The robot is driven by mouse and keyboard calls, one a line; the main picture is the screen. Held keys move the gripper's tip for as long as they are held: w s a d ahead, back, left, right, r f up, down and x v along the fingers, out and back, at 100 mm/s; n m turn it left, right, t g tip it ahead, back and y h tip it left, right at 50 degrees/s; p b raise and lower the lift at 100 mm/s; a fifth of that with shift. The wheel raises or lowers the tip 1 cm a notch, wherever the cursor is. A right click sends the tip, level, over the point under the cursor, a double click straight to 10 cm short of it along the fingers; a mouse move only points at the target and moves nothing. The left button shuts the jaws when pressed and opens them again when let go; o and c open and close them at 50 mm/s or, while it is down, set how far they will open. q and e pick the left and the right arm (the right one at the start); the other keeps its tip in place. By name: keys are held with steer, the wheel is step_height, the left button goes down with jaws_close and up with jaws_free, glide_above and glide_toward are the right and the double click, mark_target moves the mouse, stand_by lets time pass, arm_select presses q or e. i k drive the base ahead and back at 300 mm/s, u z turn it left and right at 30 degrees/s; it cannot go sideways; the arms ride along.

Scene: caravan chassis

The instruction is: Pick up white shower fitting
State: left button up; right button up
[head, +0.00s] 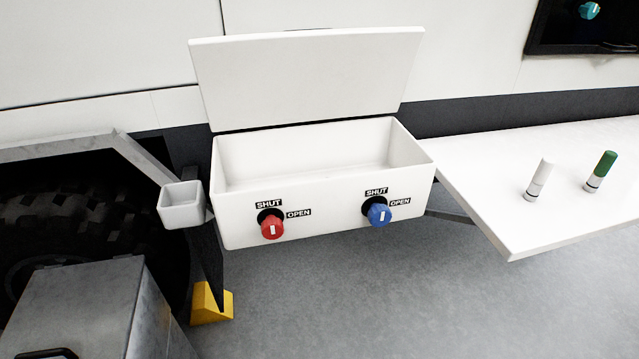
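A white fitting (539,180), a short upright cylinder with a grey lower part and a dark ring near its base, stands on the white side table (480,165) at the right of the head view. A similar cylinder with a green top (601,171) stands to its right, a little apart from it. Neither of my grippers is in view.
An open white box (228,215) with a raised lid (305,80) is in the middle, with red (272,227) and blue (379,212) knobs on its front. A small white cup (182,213) is left of it. A grey metal box (90,300) stands at lower left. Floor at lower right is clear.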

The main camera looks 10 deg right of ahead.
mark_target(546, 165)
steer(key=z, duration=1.45)
steer(key=k, duration=0.55)
steer(key=z, duration=0.2)
steer(key=i, duration=0.9)
steer(key=u, duration=0.55)
